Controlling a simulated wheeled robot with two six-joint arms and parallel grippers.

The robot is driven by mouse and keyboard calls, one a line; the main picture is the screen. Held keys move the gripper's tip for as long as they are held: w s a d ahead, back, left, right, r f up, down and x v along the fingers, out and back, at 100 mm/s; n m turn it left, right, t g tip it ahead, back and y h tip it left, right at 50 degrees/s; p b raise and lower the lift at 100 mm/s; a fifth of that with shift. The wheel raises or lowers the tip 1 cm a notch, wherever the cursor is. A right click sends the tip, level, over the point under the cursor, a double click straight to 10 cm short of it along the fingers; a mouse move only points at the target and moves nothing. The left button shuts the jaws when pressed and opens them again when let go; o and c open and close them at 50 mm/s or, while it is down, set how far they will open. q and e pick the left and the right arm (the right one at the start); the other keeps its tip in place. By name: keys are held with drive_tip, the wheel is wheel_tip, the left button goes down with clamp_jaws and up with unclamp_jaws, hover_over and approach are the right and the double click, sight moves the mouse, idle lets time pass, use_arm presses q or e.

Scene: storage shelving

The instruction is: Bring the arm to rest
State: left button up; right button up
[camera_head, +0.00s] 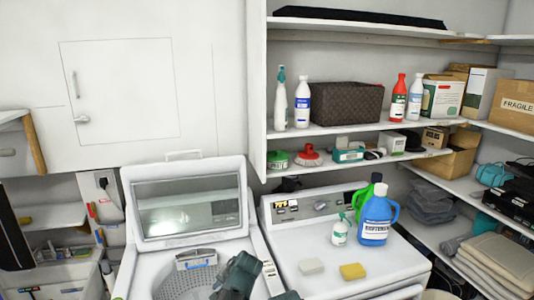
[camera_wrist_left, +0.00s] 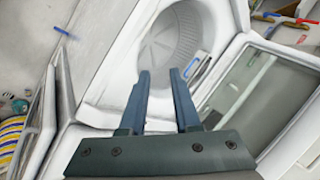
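My left gripper (camera_wrist_left: 159,73) shows in the left wrist view with its two dark blue fingers apart. Nothing is between them. The fingers point toward the open drum of the white top-load washer (camera_head: 255,262), which also shows in the wrist view (camera_wrist_left: 125,45). I cannot tell the exact height above it. In the head view, dark teal parts of my arm show at the bottom centre, in front of the washer's right side; no fingers can be made out there. My right gripper is not in view.
The washer's raised lid (camera_head: 187,207) stands behind the drum. Shelves with boxes and bottles stand behind and right.

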use_arm(q)
drive_tip(key=s+d+f+n+g+h+b, duration=0.1)
drive_tip(key=s+d+f+g+h+b, duration=0.1)
drive_tip(key=s+d+f+b, duration=0.2)
drive_tip(key=s+d+f+g+h+b, duration=0.2)
drive_tip(key=s+f, duration=0.8)
drive_tip(key=s, duration=0.7)
drive_tip(key=d+g+b, duration=0.1)
drive_tip(key=d+b, duration=0.1)
drive_tip(key=shift+s+d+n, duration=0.15)
drive_tip(key=shift+d+n, duration=0.25)
